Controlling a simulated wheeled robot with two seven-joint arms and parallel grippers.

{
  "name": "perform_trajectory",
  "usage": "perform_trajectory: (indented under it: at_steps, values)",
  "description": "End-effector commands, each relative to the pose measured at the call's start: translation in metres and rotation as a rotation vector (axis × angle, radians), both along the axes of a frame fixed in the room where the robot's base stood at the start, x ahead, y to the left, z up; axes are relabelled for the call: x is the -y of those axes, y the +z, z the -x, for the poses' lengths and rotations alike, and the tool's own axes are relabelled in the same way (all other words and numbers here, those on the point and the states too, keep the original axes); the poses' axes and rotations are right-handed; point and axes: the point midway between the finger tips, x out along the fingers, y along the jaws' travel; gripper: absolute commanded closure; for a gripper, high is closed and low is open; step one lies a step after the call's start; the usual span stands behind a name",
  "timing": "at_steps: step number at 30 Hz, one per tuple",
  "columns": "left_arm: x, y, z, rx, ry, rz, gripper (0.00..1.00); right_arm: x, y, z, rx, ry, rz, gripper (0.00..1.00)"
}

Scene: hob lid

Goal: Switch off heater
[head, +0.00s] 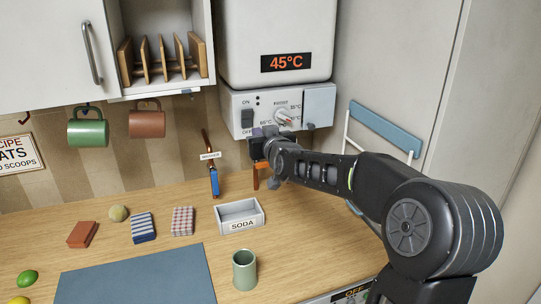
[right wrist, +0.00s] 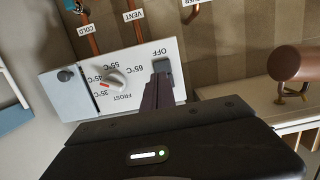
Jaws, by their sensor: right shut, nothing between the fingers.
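The white heater (head: 278,40) hangs on the wall, with a lit display (head: 286,62) reading 45°C. Its control panel (head: 309,104) below carries a dark rocker switch (head: 247,118), marked ON above and OFF below, and a round dial (head: 283,116). My right gripper (head: 259,137) is shut and empty, just below and in front of the switch. In the right wrist view, upside down, its dark fingertips (right wrist: 160,78) overlap the switch (right wrist: 163,66) near the OFF label; whether they touch it I cannot tell. The dial (right wrist: 117,79) shows there too. My left gripper is out of view.
Pipes (right wrist: 134,32) with labels run below the panel. A blue-handled valve (head: 214,182) is left of my gripper. A SODA tray (head: 240,224), a green cup (head: 244,270) and several small items stand on the wooden counter (head: 300,235). Mugs (head: 88,128) hang at left.

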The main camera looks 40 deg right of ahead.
Motion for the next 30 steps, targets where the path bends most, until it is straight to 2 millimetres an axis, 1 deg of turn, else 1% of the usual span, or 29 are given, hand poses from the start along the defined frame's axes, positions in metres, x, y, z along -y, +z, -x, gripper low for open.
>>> perform_trajectory:
  at_steps: [1,9,13,18,30]
  values:
    - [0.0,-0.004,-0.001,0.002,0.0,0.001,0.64,-0.003,-0.003,0.008,0.0,0.001,-0.003,1.0]
    - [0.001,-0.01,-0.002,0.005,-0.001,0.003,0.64,-0.018,-0.003,0.056,-0.001,-0.001,-0.002,1.0]
    - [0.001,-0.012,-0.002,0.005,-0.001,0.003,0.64,-0.023,-0.003,0.07,-0.002,-0.001,-0.003,1.0]
    - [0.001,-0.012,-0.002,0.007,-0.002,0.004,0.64,-0.026,-0.003,0.076,-0.004,0.0,-0.001,1.0]
    - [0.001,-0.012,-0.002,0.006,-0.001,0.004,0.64,-0.026,-0.003,0.076,-0.004,0.0,-0.001,1.0]
